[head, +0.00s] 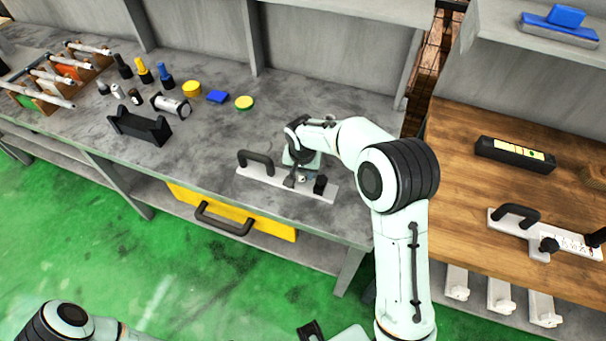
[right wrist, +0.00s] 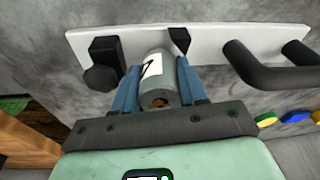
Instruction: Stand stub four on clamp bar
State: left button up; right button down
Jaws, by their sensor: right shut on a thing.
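My right gripper (head: 300,178) is over the clamp bar (head: 263,178), a flat pale bar with a black handle, on the grey bench. In the right wrist view its blue fingers (right wrist: 160,92) are shut on a grey stub (right wrist: 167,84) with a white label and a copper-coloured hole in its near end. The label's number cannot be read surely. The stub is between a black knob and a black wedge on the bar (right wrist: 215,42); whether it touches the bar is hidden. Parts of my left arm show at the bottom edge; its fingers cannot be made out.
On the bench stand a black V-shaped cradle (head: 140,126), a grey cylinder (head: 171,106), several small bottles, yellow and blue pieces, and a rack of rods (head: 62,78). The wooden table (head: 500,185) at right holds a second handled bar (head: 520,222) and a black level (head: 515,155).

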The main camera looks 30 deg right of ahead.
aim_at(305, 183)
jog(key=f, duration=0.1)
jog(key=s+f, duration=0.1)
jog(key=f, duration=0.1)
jog(key=shift+s+f+g, duration=0.25)
jog(key=shift+s+g, duration=0.1)
jog(key=shift+g, duration=0.05)
jog(key=c, duration=0.6)
grip_release()
jog(key=shift+r, duration=0.15)
jog(key=r, duration=0.1)
jog(key=w+r, duration=0.1)
jog(key=r, duration=0.1)
jog(key=r+p, duration=0.1)
jog(key=r, duration=0.1)
jog(key=shift+w+a, duration=0.1)
jog(key=shift+w, duration=0.15)
pick_arm(q)
jog(key=shift+w+d+r, duration=0.1)
jog(key=shift+w+r, duration=0.6)
jog(key=shift+w, duration=0.05)
pick_arm(e)
jog(key=r, duration=0.5)
jog(key=s+r, duration=0.1)
jog(key=r, duration=0.2)
jog(key=shift+s+a, duration=0.1)
jog(key=shift+a, duration=0.25)
